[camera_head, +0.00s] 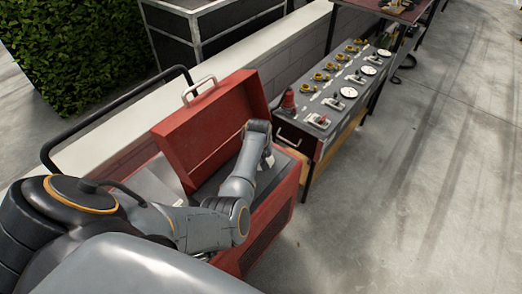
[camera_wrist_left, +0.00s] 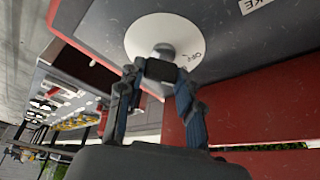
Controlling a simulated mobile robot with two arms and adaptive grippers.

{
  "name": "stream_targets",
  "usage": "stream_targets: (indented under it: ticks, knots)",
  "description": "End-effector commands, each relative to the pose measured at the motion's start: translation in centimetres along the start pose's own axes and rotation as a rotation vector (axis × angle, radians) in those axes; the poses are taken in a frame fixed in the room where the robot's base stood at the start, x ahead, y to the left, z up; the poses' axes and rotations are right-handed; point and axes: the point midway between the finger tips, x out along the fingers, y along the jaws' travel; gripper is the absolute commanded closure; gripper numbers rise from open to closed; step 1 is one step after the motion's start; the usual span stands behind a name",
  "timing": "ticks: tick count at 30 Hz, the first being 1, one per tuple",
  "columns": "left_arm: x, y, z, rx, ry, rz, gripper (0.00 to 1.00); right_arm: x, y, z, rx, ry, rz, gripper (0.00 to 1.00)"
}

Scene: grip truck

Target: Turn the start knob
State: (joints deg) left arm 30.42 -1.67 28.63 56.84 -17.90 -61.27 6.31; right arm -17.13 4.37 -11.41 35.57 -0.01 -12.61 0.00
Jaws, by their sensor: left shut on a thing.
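The start knob (camera_wrist_left: 163,51) is a grey knob on a round white dial (camera_wrist_left: 142,34) with partly readable lettering, set in a dark panel (camera_wrist_left: 225,35). My left gripper (camera_wrist_left: 162,71) is shut on the knob, its fingertips close together at the dial, and they hide part of the knob. In the head view the red machine (camera_head: 265,222) has its lid (camera_head: 208,128) raised. My left arm reaches over it, and the left gripper (camera_head: 267,158) is at its far right part, where the knob is hidden. My right gripper is not in view.
A bench (camera_head: 325,112) with several yellow, red and white controls stands just beyond the machine. A low pale wall (camera_head: 228,68) and a hedge (camera_head: 70,45) lie behind. Open concrete floor (camera_head: 430,190) is on the right.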

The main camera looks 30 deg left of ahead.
Motion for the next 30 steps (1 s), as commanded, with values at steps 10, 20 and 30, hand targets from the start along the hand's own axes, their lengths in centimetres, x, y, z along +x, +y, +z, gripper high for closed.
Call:
stream_targets:
  ticks: [10, 20, 30]
  knots:
    - [0.1, 0.1, 0.16, -0.141, -0.004, -0.059, 0.96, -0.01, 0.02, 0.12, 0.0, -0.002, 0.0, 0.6]
    - [0.12, 0.1, 0.21, -0.172, -0.005, -0.07, 0.96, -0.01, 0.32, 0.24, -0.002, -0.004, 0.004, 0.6]
    - [0.12, 0.09, 0.2, -0.171, -0.005, -0.07, 0.44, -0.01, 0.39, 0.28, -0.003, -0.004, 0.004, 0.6]
